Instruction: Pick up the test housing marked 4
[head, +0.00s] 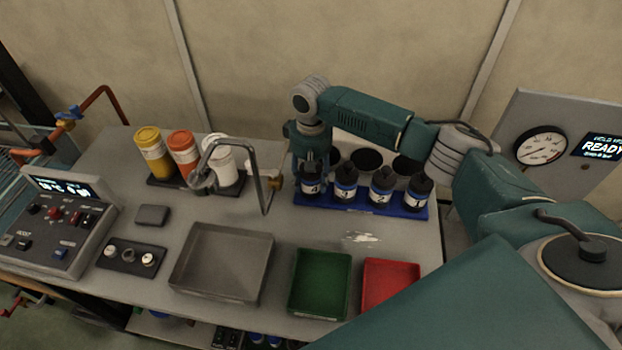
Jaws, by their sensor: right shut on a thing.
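The test housing marked 4 (311,187) is a dark cylinder with a white label, upright at the left end of the blue rack (395,211). My right gripper (311,166) points down over it from above and is shut on its top. The fingertips are small and partly hidden against the dark cap. I cannot tell whether the housing is lifted clear of the rack. Three similar housings stand to its right; the nearest one's label (345,193) is hard to read, then come 2 (380,197) and 1 (416,201). My left gripper is out of view.
A bent metal pipe (262,175) rises left of my gripper, near yellow (152,151), orange and white jars. A white holder with dark round openings (367,160) stands behind the rack. Empty grey (230,226), green (318,254) and red (390,262) trays lie in front.

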